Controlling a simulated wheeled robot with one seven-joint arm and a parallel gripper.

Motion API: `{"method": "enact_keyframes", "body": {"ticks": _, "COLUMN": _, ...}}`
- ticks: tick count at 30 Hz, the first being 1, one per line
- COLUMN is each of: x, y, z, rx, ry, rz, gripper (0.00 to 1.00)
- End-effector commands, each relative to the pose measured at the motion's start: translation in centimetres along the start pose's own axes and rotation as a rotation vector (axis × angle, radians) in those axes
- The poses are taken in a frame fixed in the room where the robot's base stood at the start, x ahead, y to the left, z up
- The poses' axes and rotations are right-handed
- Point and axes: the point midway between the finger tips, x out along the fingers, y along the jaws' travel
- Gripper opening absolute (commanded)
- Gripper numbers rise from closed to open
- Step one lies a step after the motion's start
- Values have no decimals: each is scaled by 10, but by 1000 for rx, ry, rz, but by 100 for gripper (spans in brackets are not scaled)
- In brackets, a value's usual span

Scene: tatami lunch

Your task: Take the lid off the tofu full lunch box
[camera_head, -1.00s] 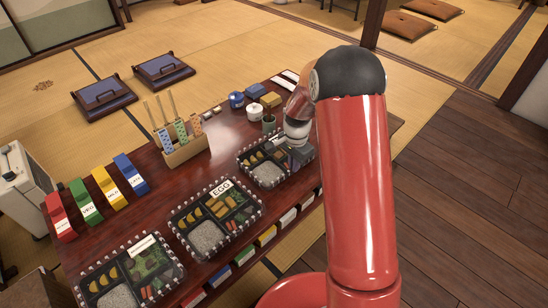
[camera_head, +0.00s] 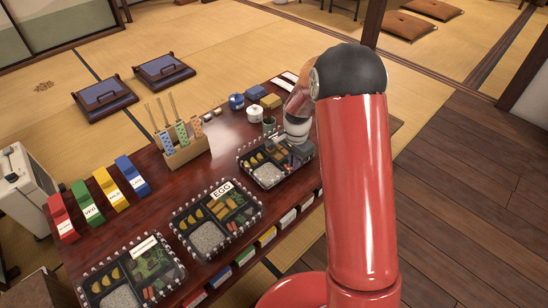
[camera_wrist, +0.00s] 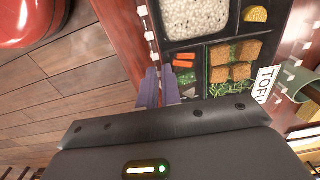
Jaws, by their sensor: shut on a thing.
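The tofu full lunch box (camera_wrist: 219,98) shows in the wrist view, with rice, brown tofu cubes, vegetables and a TOFU label. In the head view, the same box (camera_head: 268,175) is at the far right of the row, partly hidden by my arm. Its clear lid is hard to make out; clips line the box's edge. My gripper (camera_wrist: 160,90) is shut at the box's near edge, apparently on the lid's rim; the exact contact is hidden. I cannot tell whether the lid is raised. My gripper (camera_head: 302,152) also shows in the head view.
An EGG box (camera_head: 207,240) and another labelled box (camera_head: 125,279) stand nearer on the dark table. A wooden holder (camera_head: 184,152) with patterned packs, a cup (camera_head: 268,124) and coloured cases (camera_head: 132,175) stand behind them. Floor cushions lie beyond.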

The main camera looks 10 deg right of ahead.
Motion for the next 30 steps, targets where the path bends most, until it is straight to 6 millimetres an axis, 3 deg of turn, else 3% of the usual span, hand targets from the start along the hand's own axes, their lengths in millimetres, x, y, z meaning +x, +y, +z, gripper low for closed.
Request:
{"method": "enact_keyframes", "body": {"ticks": 13, "x": -29, "y": 0, "z": 0, "rx": 1, "ry": 1, "rz": -1, "gripper": 0}}
{"method": "enact_keyframes", "body": {"ticks": 25, "x": -31, "y": 0, "z": -1, "rx": 1, "ry": 1, "rz": 0, "gripper": 0}}
{"method": "enact_keyframes", "body": {"ticks": 30, "x": -38, "y": -1, "z": -16, "rx": 2, "ry": 4, "rz": -2, "gripper": 0}}
